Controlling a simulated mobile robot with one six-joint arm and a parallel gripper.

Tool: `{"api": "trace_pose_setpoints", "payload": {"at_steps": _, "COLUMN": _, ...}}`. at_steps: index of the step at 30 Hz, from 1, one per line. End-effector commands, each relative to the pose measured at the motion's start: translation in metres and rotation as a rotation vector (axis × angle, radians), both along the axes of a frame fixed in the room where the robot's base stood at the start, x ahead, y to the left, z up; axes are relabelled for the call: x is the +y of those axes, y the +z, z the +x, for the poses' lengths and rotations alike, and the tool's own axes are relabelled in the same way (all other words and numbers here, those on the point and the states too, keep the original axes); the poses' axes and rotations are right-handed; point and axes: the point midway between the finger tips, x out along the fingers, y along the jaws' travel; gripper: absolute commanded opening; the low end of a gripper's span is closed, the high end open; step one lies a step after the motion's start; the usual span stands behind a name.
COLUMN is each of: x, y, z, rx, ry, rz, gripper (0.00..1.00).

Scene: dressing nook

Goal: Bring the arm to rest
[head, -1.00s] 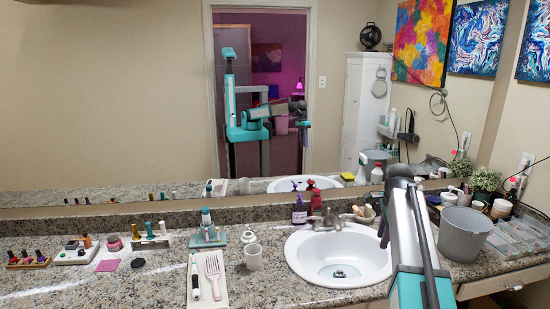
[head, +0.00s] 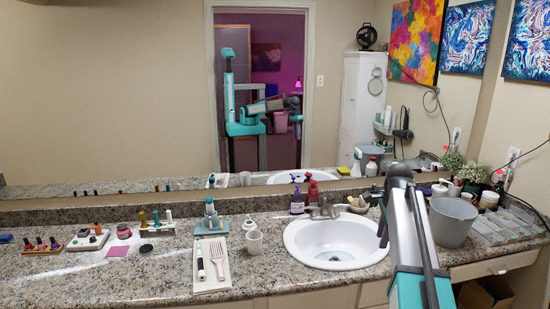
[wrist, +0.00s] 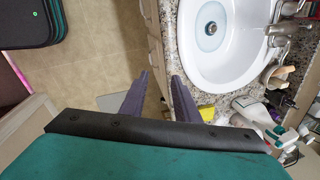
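My gripper (wrist: 160,74) shows in the wrist view as two dark fingers with a clear gap between them and nothing held. It hangs at the front edge of the counter, beside the white sink (wrist: 192,60). In the head view my arm reaches forward at the right, over the counter's front, and partly covers the gripper. The sink (head: 300,236) lies just left of the arm there. My arm also shows in the mirror (head: 110,100), bent and raised to one side.
A grey bin (head: 452,222) stands on the counter close right of the arm. Soap bottles (head: 297,200) and a faucet (head: 324,210) stand behind the sink. A tray (head: 212,268) with a brush and comb, a white cup (head: 254,243) and nail polishes (head: 42,244) occupy the left counter.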

Motion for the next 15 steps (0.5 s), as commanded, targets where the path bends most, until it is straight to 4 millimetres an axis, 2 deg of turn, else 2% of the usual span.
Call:
{"api": "trace_pose_setpoints", "payload": {"at_steps": 4, "x": 0.007, "y": -0.003, "z": 0.002, "rx": 0.003, "ry": 0.009, "rz": 0.001, "gripper": 0.29}}
{"api": "trace_pose_setpoints", "payload": {"at_steps": 15, "x": 0.023, "y": -0.042, "z": 0.001, "rx": 0.055, "ry": 0.030, "rz": 0.014, "gripper": 0.29}}
